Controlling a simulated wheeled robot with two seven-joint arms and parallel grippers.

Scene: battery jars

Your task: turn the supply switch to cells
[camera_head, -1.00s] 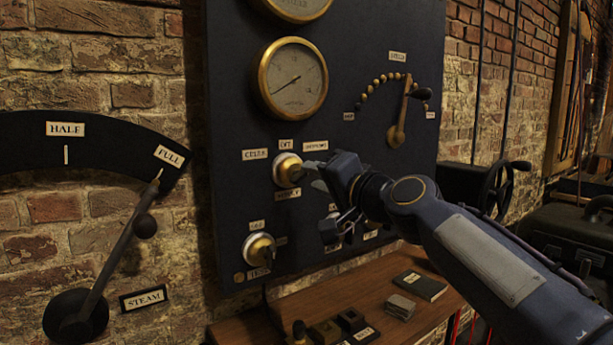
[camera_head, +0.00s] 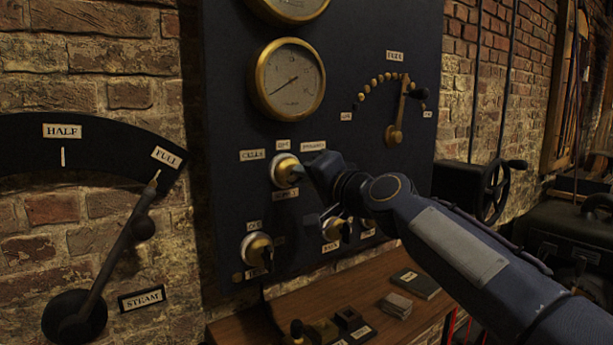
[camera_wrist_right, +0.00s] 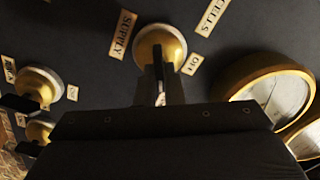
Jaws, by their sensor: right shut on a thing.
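The supply switch (camera_head: 283,168) is a round brass and pale knob with a dark handle on the dark panel. Its label CELLS (camera_head: 252,155) is at its left, OFF is above it, another label is at its upper right, and SUPPLY is below. My right gripper (camera_head: 301,173) comes in from the right and is shut on the switch's handle. In the right wrist view the gripper (camera_wrist_right: 160,92) closes on the handle in front of the brass knob (camera_wrist_right: 160,48). The fingers hide much of the handle, so its exact pointing is unclear. My left gripper is out of view.
A second knob (camera_head: 257,248) sits below the supply switch, and another (camera_head: 335,229) is close under my right wrist. A gauge (camera_head: 289,79) is above. A lever (camera_head: 396,115) is at the upper right. A wooden shelf (camera_head: 240,328) with small objects is below the panel.

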